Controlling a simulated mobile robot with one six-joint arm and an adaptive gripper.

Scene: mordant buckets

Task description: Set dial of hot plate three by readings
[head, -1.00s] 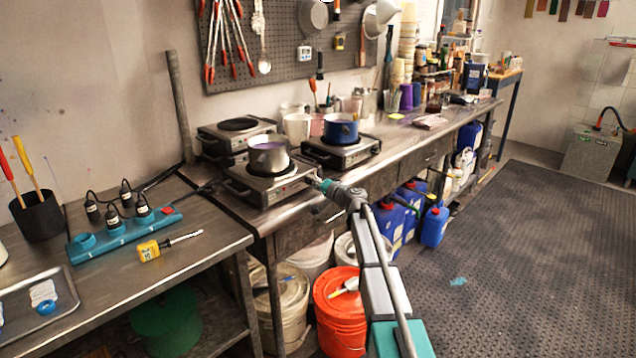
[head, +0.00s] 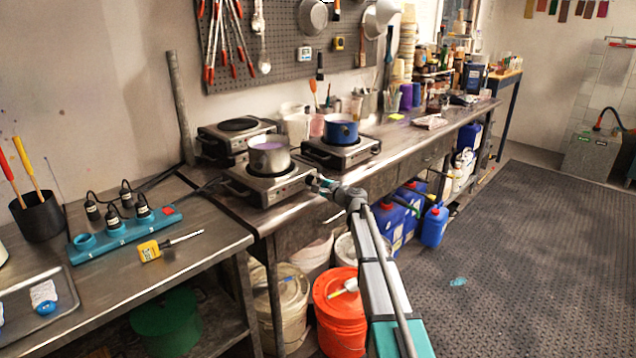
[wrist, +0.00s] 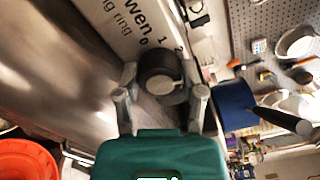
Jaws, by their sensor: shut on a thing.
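The front hot plate (head: 258,192) has a steel pot (head: 270,158) with purple liquid on its burner. My gripper (head: 314,184) is at the right end of this plate's front panel. In the wrist view my gripper (wrist: 164,88) has one finger on each side of a round dark dial (wrist: 158,66) and is shut on it. A light pointer or face shows on the dial. The panel beside it carries printed words and the digits 0, 1 and 2. I cannot read the dial's exact setting or a plate number.
A second hot plate (head: 340,155) with a blue pot (head: 341,131) stands to the right. Another plate (head: 220,142) with a bare burner is behind. An orange bucket (head: 340,318) stands below my arm.

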